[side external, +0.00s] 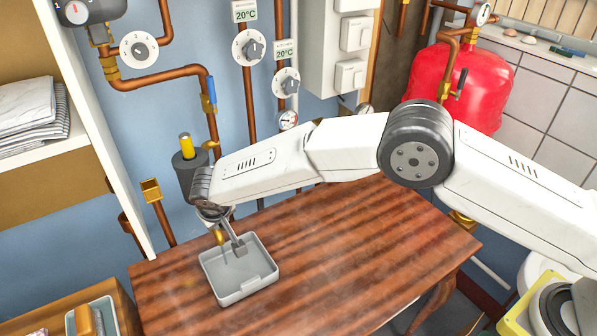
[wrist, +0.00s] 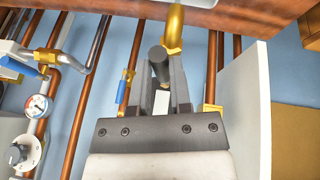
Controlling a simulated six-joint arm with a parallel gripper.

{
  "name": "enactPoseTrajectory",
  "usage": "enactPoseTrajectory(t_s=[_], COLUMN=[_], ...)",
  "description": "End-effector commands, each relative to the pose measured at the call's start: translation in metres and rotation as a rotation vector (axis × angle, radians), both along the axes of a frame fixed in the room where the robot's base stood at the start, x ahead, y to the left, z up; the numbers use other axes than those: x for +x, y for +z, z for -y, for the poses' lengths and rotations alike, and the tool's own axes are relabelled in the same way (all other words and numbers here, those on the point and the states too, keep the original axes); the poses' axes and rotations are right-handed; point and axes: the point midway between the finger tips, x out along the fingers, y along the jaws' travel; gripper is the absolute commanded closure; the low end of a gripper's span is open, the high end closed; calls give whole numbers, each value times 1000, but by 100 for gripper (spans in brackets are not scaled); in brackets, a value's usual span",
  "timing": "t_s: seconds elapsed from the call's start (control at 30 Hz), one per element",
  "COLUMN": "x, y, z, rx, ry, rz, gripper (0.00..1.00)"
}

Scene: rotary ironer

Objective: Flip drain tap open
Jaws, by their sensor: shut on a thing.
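The drain tap shows in the wrist view as a curved brass spout (wrist: 173,32) with a dark rounded lever (wrist: 158,62) beside it. My gripper (wrist: 162,68) has one finger on each side of that dark lever and is shut on it. In the side view my gripper (side external: 238,246) reaches down over the grey tray (side external: 262,287), with a small piece of brass tap (side external: 218,236) just left of the fingers. The lever is hidden there, and I cannot tell its angle. The grey tray sits on the wooden table below.
The wooden table (side external: 350,250) is clear right of the tray. Copper pipes with a blue-handled valve (side external: 211,90) and dials (side external: 248,48) line the blue wall. A white shelf panel stands at left. A red tank (side external: 460,85) stands at back right.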

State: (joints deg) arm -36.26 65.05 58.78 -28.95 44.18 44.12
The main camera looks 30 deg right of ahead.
Motion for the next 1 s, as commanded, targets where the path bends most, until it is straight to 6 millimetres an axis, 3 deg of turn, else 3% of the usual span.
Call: enactPoseTrajectory(t_s=[0.3, 0.87, 0.9, 0.97, 1.0], x=[0, 0, 0, 0, 0], y=[0, 1, 1, 1, 1], z=[-10, -12, -12, -12, -12], rx=[1, 3, 3, 3, 3], ry=[-138, -170, -170, -170, -169], rz=[1, 1, 1, 1, 1], gripper=[100, 100, 63, 44, 40])
